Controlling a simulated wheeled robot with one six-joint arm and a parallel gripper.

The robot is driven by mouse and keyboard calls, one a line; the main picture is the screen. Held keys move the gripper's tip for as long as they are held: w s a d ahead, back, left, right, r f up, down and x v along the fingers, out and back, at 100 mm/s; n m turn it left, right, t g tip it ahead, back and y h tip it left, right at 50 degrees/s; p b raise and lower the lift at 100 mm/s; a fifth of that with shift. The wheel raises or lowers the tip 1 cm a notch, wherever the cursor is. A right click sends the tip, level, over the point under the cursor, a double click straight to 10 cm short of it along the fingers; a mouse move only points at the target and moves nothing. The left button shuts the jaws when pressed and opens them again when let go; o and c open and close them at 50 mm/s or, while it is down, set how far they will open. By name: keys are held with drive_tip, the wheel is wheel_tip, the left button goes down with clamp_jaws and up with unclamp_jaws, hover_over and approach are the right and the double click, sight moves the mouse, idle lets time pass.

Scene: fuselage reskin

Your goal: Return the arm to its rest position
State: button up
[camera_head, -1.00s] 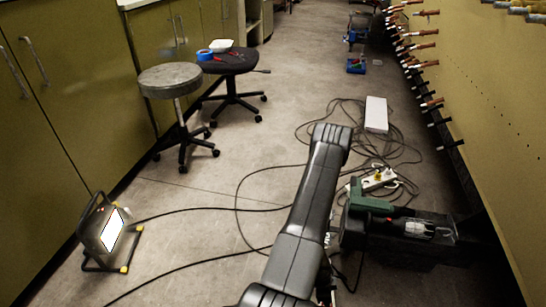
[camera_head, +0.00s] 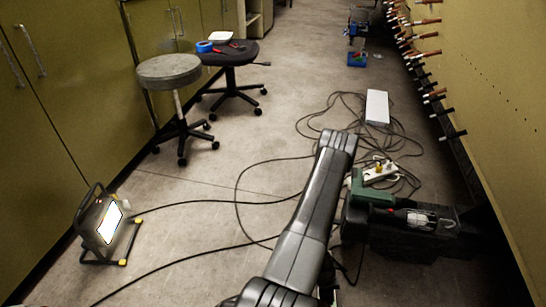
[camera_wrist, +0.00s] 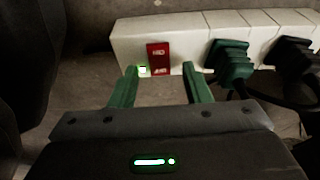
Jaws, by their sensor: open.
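My arm (camera_head: 305,225) reaches forward over the floor in the head view, bent at its far end. My gripper is hidden behind it there. In the wrist view my gripper (camera_wrist: 159,68) has its two green fingers spread apart with nothing between them. A white power strip (camera_wrist: 190,36) lies just beyond the fingertips. Its red switch (camera_wrist: 158,58) and a small green light show between the fingers. Whether the fingers touch the strip cannot be told.
A work lamp (camera_head: 106,226) stands at left. A grey stool (camera_head: 169,72) and a black chair (camera_head: 232,55) stand by the cabinets. Black cables (camera_head: 238,200) cross the floor. A white box (camera_head: 377,107) lies beyond the strip. A panel (camera_head: 490,90) with fasteners runs along the right.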

drive_tip(key=shift+d+f, duration=0.25)
drive_tip(key=shift+f, duration=0.35)
drive_tip(key=shift+d+r+y, duration=0.15)
drive_tip(key=shift+r+y, duration=0.15)
drive_tip(key=shift+y, duration=0.5)
drive_tip(key=shift+s+r+p, duration=0.1)
drive_tip(key=shift+p, duration=0.6)
drive_tip(key=shift+y+p, duration=0.5)
drive_tip(key=shift+p, duration=0.4)
drive_tip(key=shift+d+p, duration=0.15)
drive_tip(key=shift+p, duration=0.65)
